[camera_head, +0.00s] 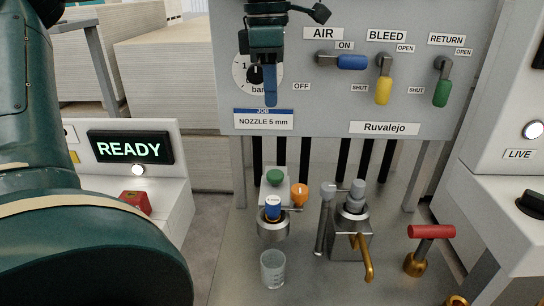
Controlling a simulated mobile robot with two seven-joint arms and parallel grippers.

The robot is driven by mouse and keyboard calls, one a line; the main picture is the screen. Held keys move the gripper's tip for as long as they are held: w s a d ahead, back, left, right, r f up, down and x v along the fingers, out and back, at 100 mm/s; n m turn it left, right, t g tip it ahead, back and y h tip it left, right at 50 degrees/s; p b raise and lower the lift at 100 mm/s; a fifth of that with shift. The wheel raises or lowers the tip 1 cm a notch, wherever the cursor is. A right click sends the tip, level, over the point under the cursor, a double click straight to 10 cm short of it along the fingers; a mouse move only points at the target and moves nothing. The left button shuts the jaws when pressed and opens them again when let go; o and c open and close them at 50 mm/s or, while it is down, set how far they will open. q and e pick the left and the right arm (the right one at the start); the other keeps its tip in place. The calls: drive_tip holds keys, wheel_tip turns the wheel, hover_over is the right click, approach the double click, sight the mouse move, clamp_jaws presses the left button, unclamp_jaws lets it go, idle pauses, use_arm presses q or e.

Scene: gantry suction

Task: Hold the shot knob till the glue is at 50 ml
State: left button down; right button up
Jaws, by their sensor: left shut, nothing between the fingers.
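My left gripper (270,99) hangs at the top middle, fingers pointing down and closed together, in front of the panel and partly over the round bar gauge (243,73). It is empty and well above the dispensing parts. Below stand a green knob (275,176), an orange knob (299,192) and a blue knob with a white labelled top (273,207) over a metal body (272,230). I cannot read which is the shot knob. A clear measuring cup (272,269) stands in front of the metal body; its glue level cannot be made out. My right gripper is not in view.
The panel (315,105) carries a blue AIR lever (351,62), yellow BLEED lever (383,90) and green RETURN lever (441,94). A brass-handled valve (365,258) and red T-handle (431,232) stand right. A READY display (129,149) and red button (135,201) are left.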

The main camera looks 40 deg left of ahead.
sight(274, 173)
use_arm(q)
drive_tip(key=f, duration=1.4)
drive_tip(key=shift+w+d, duration=0.1)
drive_tip(key=shift+d, duration=0.2)
